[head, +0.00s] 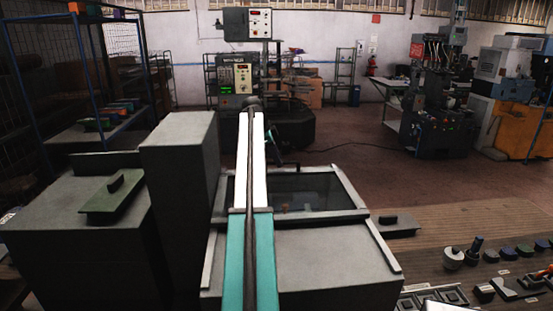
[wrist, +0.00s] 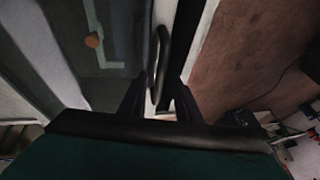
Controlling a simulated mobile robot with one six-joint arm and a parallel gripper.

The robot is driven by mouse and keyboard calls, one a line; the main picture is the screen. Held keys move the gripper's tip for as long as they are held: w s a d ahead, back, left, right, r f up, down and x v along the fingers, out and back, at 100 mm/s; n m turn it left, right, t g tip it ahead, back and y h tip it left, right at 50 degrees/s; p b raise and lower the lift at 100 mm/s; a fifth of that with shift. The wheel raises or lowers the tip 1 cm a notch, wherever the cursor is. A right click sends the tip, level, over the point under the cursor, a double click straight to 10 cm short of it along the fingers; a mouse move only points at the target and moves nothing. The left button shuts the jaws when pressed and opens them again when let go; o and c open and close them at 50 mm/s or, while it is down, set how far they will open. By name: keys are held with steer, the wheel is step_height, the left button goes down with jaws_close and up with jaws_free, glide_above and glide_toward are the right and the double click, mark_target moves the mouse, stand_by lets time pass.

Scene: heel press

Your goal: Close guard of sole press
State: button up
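The press guard (head: 345,188) is a grey frame around a dark clear pane, on the grey press beyond my arm. In the wrist view the guard's pane (wrist: 105,50) fills the left, with a small orange-brown thing visible through it. A black bar handle (wrist: 163,45) is on the pale frame edge. My gripper (wrist: 158,88) is open, its two dark fingers apart on either side of the handle's near end. I cannot tell whether they touch it. In the head view my arm hides part of the guard, and the gripper is small near its far edge.
A tall grey block (head: 180,165) stands left of the press, beside a lower cabinet with a green handled plate (head: 115,195). A bench (head: 470,250) with knobs and small tools is at right. Open brown floor (head: 360,140) lies beyond the press.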

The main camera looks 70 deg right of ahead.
steer(key=p+v, duration=0.4)
steer(key=v, duration=0.9)
steer(key=shift+r, duration=0.25)
steer(key=shift+a, duration=0.1)
